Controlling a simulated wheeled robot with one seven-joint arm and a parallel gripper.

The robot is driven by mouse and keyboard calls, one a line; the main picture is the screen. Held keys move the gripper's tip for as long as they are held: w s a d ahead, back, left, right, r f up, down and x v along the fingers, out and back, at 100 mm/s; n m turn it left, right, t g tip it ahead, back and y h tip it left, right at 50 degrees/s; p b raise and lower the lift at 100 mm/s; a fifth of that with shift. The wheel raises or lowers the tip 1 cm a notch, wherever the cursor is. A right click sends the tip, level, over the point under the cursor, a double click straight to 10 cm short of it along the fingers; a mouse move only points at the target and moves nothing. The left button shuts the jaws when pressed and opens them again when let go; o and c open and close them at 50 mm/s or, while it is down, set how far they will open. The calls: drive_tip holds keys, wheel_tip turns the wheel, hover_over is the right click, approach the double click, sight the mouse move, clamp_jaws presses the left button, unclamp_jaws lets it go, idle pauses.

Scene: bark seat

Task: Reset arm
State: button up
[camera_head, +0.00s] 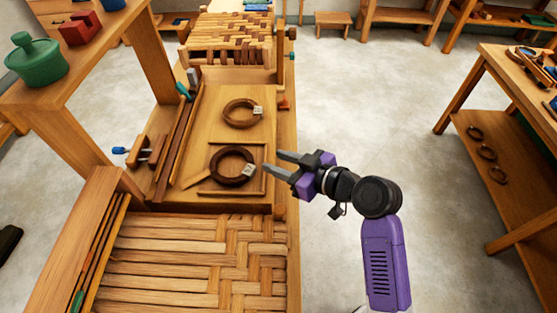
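My gripper (282,166) is at the end of my purple and black arm, near the right edge of the wooden workbench. Its two grey fingers point left and are spread apart, with nothing seen between them. A dark brown coil (233,166) with a pale tag lies in a square wooden frame (263,182) on the bench, just left of the fingertips. The fingertips look apart from the coil, though their height over the bench is hard to tell. A second, lighter brown coil (241,113) with a tag lies behind it.
A woven bark seat (200,255) lies in front and another woven panel (230,38) at the back. Long wooden strips (182,140) lie left of the coils. A shelf at left holds a green pot (37,60) and red box (80,28). The floor right of the bench is clear up to another table (500,75).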

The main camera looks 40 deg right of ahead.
drive_tip(key=s+d+r+m+t+h, duration=0.2)
drive_tip(key=s+d+r+m+h, duration=0.2)
drive_tip(key=d+m+h, duration=0.35)
drive_tip(key=s+a+n+y, duration=0.1)
drive_tip(key=s+a, duration=0.3)
drive_tip(key=s, duration=0.5)
drive_tip(key=s+a+n+y, duration=0.1)
drive_tip(key=s+a, duration=0.3)
drive_tip(key=s, duration=0.5)
drive_tip(key=s+a+n+y, duration=0.2)
drive_tip(key=s+a, duration=0.2)
drive_tip(key=s, duration=0.5)
drive_tip(key=shift+f, duration=0.25)
